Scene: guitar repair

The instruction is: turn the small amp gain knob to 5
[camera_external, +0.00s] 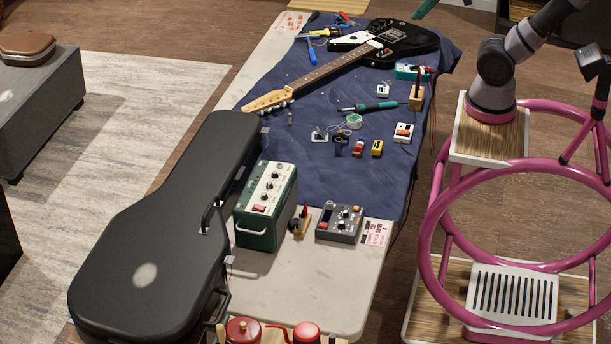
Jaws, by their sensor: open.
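The small amp (256,238) is a dark green box with a carry handle on its near side. It stands upright on the table beside the guitar case. Its pale top panel (268,188) faces up and carries several small dark knobs and a red switch (259,208). The knob labels and pointer positions are too small to read, so I cannot tell which knob is gain or where it points. My arm rises at the upper right and leaves the picture at the top.
A black guitar case (150,262) lies close along the amp's left side. A grey pedal box (339,223) and a small wooden stand (299,222) are at its right. A guitar (340,66), pedals and tools lie on the blue cloth (300,100). The table front (300,300) is mostly bare.

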